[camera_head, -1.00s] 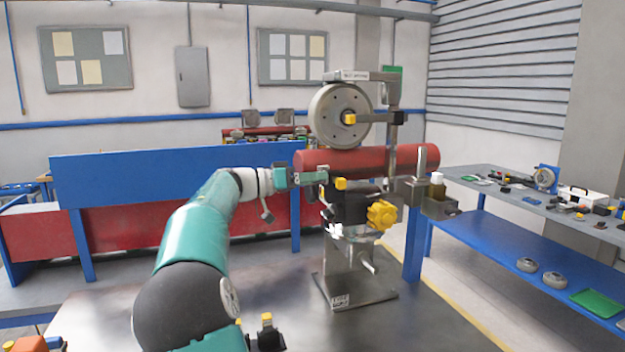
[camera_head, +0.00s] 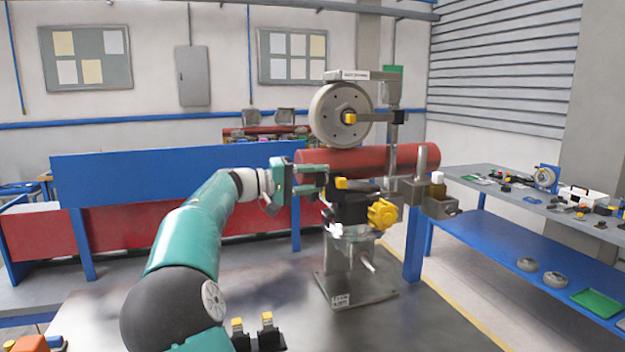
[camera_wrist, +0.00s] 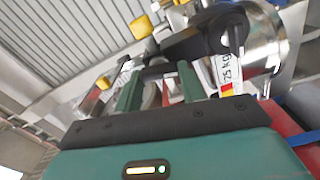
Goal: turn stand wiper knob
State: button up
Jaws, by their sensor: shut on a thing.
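The metal stand (camera_head: 362,285) stands on the bench in the head view, with a grey wheel (camera_head: 340,115) at its top. A dark arm with a yellow block (camera_head: 342,183) and a large yellow lobed knob (camera_head: 382,214) sits at its middle. My gripper (camera_head: 325,178) reaches in from the left, just left of the yellow block. In the wrist view its green fingers (camera_wrist: 160,82) stand apart, with a dark piece, apparently the wiper knob (camera_wrist: 158,71), between their tips. My gripper is shut on it. The fingers partly hide the knob.
A red roller (camera_head: 400,160) lies behind the stand. A small metal tray (camera_head: 440,208) juts out right of it. A blue-and-grey side bench (camera_head: 540,255) with parts is at the right. The bench top (camera_head: 270,265) left of the stand is clear.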

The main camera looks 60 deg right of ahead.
jog(key=shift+f+n, duration=0.1)
jog(key=shift+n, duration=1.2)
jog(key=o, duration=1)
jog(key=v, duration=1.4)
